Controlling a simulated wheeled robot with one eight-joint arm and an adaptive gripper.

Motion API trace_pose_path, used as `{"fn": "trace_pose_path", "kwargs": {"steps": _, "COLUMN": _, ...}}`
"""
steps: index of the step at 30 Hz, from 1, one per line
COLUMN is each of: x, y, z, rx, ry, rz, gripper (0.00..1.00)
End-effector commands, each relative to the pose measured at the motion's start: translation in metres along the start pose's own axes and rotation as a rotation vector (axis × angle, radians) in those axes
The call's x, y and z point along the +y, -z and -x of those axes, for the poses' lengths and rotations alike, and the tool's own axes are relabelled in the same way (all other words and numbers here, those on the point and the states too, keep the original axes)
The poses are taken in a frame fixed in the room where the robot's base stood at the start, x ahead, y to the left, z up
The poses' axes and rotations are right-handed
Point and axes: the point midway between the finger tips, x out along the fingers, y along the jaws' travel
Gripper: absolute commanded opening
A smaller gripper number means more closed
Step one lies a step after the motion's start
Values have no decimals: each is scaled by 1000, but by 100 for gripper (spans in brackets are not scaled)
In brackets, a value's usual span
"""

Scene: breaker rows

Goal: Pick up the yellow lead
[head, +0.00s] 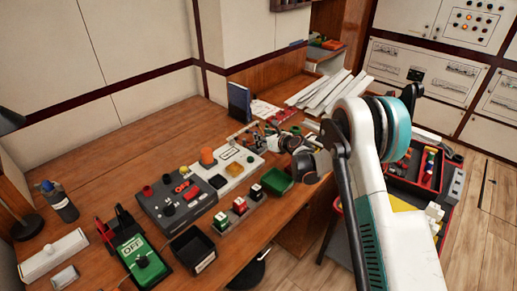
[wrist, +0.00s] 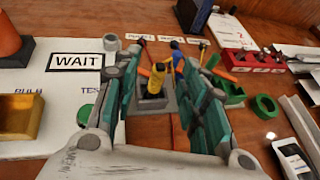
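The yellow lead (wrist: 157,78) stands upright in the wrist view, with its lower part in a small dark grey holder or block. My gripper (wrist: 162,68) has its two teal-padded fingers apart, one on each side of the lead. A gap shows between the lead and the fingers, and I cannot tell if either touches it. In the head view my gripper (head: 268,138) is low over the far right part of the desk, and the yellow lead cannot be made out there.
A green ring (wrist: 265,106) and a red connector block (wrist: 250,61) are right. In the head view a dark control box (head: 178,199) and green tray (head: 277,181) are nearby.

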Motion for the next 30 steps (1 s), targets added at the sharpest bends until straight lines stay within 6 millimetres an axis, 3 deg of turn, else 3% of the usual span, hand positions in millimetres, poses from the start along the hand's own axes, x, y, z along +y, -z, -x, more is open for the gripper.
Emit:
{"fn": "trace_pose_path", "kwargs": {"steps": 12, "x": -1, "y": 12, "z": -48, "rx": 0, "ry": -1, "rz": 0, "gripper": 40}}
{"fn": "trace_pose_path", "kwargs": {"steps": 20, "x": -2, "y": 10, "z": -51, "rx": 0, "ry": 0, "rz": 0, "gripper": 40}}
{"fn": "trace_pose_path", "kwargs": {"steps": 25, "x": -2, "y": 10, "z": -51, "rx": 0, "ry": 0, "rz": 0, "gripper": 3}}
{"fn": "trace_pose_path", "kwargs": {"steps": 30, "x": -2, "y": 10, "z": -51, "rx": 0, "ry": 0, "rz": 0, "gripper": 0}}
